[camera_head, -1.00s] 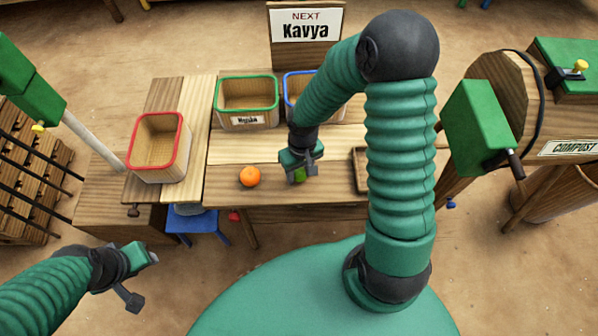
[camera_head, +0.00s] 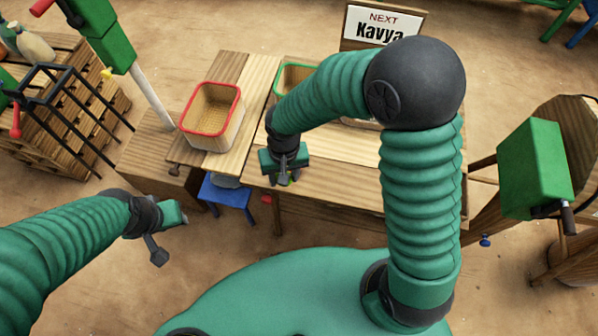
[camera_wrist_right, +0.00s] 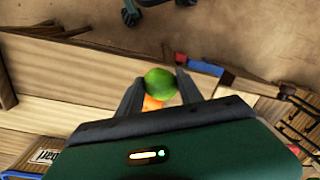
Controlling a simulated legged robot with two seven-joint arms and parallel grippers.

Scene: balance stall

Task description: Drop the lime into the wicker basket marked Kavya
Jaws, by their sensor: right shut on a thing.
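My right gripper (camera_head: 283,172) is shut on the green lime (camera_wrist_right: 160,83), which shows between its fingers in the wrist view and only slightly under the gripper in the head view. It is over the front left of the table's main top. The sign (camera_head: 382,28) reads "NEXT Kavya". A red-rimmed basket (camera_head: 211,130) stands at the left, its label not visible. My left gripper (camera_head: 170,232) appears open and empty, in front of the table.
The wooden table (camera_head: 330,188) has bare room right of the gripper. A green box with a handle (camera_head: 535,168) stands at the right, a blue stool (camera_head: 226,193) below the table.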

